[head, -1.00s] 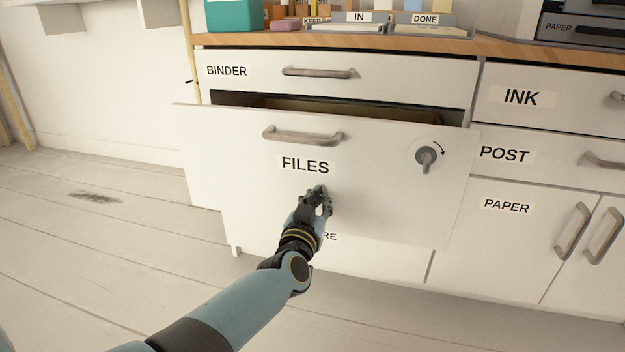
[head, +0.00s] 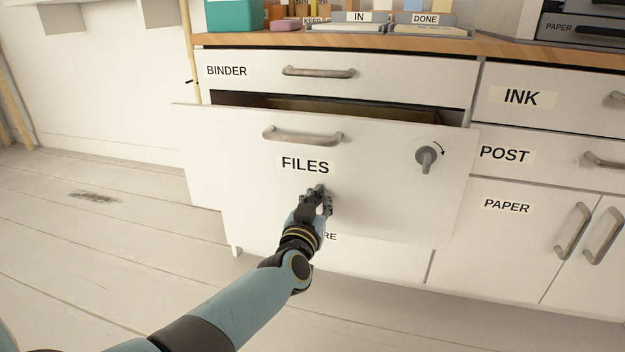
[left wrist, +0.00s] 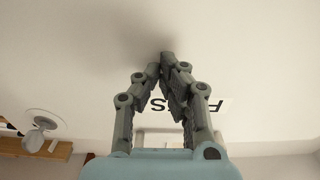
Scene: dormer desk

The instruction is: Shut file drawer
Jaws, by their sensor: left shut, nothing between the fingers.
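The file drawer (head: 240,185), a white front labelled FILES with a grey bar handle (head: 303,136), stands partly pulled out; a dark gap shows above its front. A grey turn knob (head: 426,158) with a curved arrow sits on its right side. My left gripper (head: 318,190) is shut and empty, fingertips at the drawer front just below the FILES label. In the left wrist view the closed fingertips (left wrist: 165,62) are at the white front, with the label upside down behind them; I cannot tell if they touch. My right gripper is not in view.
The BINDER drawer (head: 245,72) above is shut. To the right are the INK drawer (head: 560,105), the POST drawer (head: 540,158) and PAPER doors (head: 530,235). The desk top (head: 470,45) holds trays and small items. The floor (head: 90,240) at left is clear.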

